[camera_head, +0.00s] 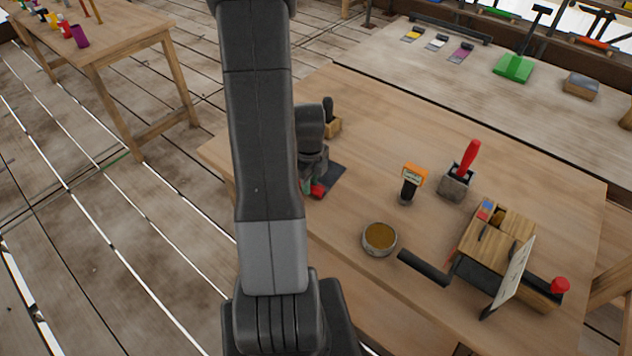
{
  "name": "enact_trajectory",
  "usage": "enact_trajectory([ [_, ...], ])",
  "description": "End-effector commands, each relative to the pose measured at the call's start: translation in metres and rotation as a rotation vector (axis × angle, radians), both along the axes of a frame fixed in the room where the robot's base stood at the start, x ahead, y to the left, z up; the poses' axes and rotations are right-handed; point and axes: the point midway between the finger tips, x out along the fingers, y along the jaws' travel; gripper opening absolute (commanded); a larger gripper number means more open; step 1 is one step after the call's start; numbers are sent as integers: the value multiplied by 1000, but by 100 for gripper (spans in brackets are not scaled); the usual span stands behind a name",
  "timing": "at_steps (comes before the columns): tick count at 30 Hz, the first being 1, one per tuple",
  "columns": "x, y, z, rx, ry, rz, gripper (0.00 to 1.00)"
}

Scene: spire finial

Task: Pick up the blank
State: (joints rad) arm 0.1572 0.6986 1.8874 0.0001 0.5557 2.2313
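No piece here can be singled out as the blank with certainty. A wooden block (484,246) sits in a fixture at the right of the near table, with coloured bits on top and a pale upright plate in front of it. A small wooden piece with a dark upright part (333,126) stands at the table's back left, partly behind my wrist. My gripper (312,189) points down over a dark flat pad (330,178) at the table's left.
On the near table (400,140) stand a round tin (379,239), an orange-topped tool (411,182) and a red-handled brush in a holder (458,180). A black crank handle (424,268) juts from the fixture. The table's back middle is clear. A back bench (440,75) holds a green tool.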

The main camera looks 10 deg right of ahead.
Motion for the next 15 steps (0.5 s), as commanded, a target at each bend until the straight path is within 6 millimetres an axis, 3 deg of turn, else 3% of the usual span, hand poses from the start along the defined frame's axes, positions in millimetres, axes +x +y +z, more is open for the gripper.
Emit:
enact_trajectory([
  [10,1,0,4,-1,-2,0,0],
  [15,1,0,23,-1,-5,0,0],
])
